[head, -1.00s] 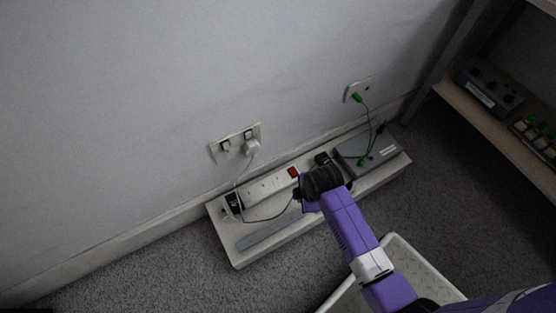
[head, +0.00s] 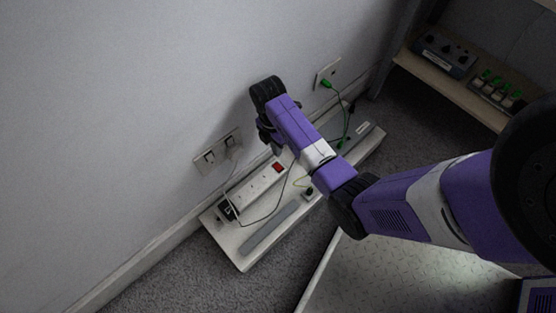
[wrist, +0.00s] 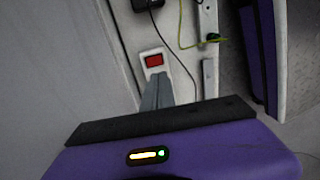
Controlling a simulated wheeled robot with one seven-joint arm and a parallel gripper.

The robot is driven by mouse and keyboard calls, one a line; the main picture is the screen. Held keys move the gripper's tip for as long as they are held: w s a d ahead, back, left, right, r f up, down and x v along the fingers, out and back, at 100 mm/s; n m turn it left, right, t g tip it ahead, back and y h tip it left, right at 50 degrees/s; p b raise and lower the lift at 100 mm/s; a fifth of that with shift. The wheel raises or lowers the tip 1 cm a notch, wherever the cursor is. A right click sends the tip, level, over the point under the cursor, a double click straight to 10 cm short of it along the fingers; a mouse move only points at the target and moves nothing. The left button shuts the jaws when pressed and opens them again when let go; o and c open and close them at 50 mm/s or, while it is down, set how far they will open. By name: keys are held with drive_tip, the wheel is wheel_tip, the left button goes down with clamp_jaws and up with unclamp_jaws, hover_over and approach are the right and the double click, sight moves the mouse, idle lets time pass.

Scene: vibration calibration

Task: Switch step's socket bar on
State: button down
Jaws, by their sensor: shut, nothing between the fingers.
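The white socket bar (head: 258,188) lies on a low white step (head: 240,260) against the wall. Its red rocker switch (head: 278,167) is at the bar's right end, and I cannot tell which way it is tipped. In the wrist view the red switch (wrist: 154,61) shows just beyond the tips of my gripper (wrist: 155,82). The grey fingers are together and empty, over the white bar and pointing at the switch. Whether they touch the bar is unclear. In the head view my arm hides most of the gripper, which is above the bar, near the wall.
A double wall socket (head: 217,152) is left of my arm; another wall socket (head: 328,73) has a green plug and cable. A black plug (head: 227,210) sits at the bar's left end. Loose cables cross the step. A shelf (head: 450,90) holds boxes at the right.

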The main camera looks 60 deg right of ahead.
sight(280, 169)
drive_tip(key=f+b, duration=0.2)
drive_tip(key=f, duration=0.1)
drive_tip(key=f+b, duration=0.1)
drive_tip(key=f, duration=0.2)
drive_tip(key=s+f+b, duration=0.1)
drive_tip(key=f+b, duration=0.1)
drive_tip(key=f, duration=0.1)
drive_tip(key=shift+s+a+f+b, duration=0.1)
drive_tip(key=shift+a+f+b, duration=0.05)
drive_tip(key=shift+f+b, duration=0.2)
drive_tip(key=shift+f, duration=0.15)
drive_tip(key=shift+s+p, duration=0.1)
drive_tip(key=shift+p, duration=0.4)
drive_tip(key=shift+f, duration=0.15)
drive_tip(key=shift+w+d+r, duration=0.1)
drive_tip(key=shift+w, duration=0.35)
drive_tip(key=shift+w+d+r, duration=0.1)
drive_tip(key=shift+w, duration=0.3)
drive_tip(key=shift+r, duration=0.1)
